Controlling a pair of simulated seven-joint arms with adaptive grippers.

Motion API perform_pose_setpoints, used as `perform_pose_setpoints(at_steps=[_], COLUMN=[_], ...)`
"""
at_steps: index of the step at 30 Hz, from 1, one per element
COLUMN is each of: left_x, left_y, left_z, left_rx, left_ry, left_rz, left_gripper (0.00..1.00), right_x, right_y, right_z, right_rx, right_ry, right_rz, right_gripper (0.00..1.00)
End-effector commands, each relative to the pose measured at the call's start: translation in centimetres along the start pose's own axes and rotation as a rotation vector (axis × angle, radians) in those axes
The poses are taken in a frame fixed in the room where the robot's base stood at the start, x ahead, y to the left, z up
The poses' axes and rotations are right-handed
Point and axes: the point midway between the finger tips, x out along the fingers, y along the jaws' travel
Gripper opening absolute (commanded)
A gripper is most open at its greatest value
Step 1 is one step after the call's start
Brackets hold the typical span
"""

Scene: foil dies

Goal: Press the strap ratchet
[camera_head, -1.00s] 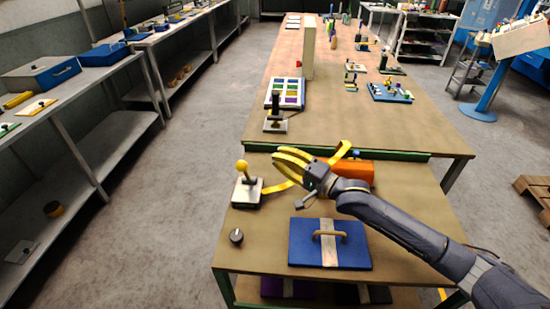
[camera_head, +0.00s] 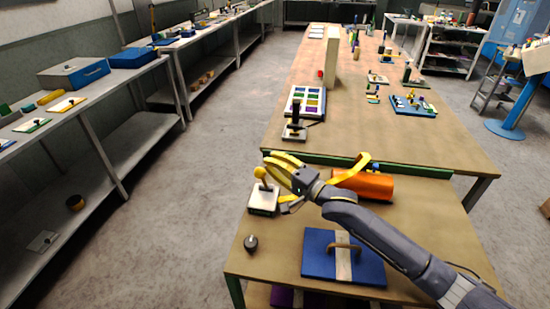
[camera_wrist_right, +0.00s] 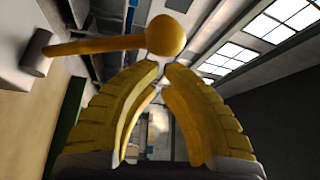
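An orange roll (camera_head: 365,186) with a yellow strap (camera_head: 352,172) lies at the back of the near bench, partly hidden behind my right wrist. A small blue piece shows on it; I cannot tell whether that is the ratchet. Left of it stands a lever with a yellow ball knob (camera_head: 260,172) on a pale base (camera_head: 263,199). My right gripper (camera_head: 268,158) is at the knob in the head view. In the right wrist view, the yellow fingertips (camera_wrist_right: 161,67) are together just short of the ball (camera_wrist_right: 166,36), holding nothing. My left gripper is out of view.
A blue plate (camera_head: 318,262) with a handle lies at the front of the bench, under my right forearm. A dark knob (camera_head: 251,243) sits to its left. Another upright lever (camera_head: 294,125) stands on the bench behind. The floor to the left is clear.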

Motion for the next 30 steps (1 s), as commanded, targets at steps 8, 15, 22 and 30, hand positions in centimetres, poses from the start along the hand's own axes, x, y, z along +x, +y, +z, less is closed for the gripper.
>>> perform_pose_setpoints(at_steps=[8,15,22,30], left_x=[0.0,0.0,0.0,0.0], left_y=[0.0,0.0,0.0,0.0], left_z=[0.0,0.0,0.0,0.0], left_rx=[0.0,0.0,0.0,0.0], left_ry=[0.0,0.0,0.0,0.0], left_rz=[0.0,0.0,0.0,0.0], left_gripper=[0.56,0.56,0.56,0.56], right_x=[-0.1,-0.1,-0.5,-0.8], right_y=[0.0,0.0,0.0,0.1], right_z=[0.2,0.3,0.9,1.5], right_rx=[0.0,0.0,0.0,0.002], right_ry=[0.001,0.0,0.001,0.0], right_rz=[0.0,0.0,-0.001,0.0], right_gripper=[0.0,0.0,0.0,0.0])
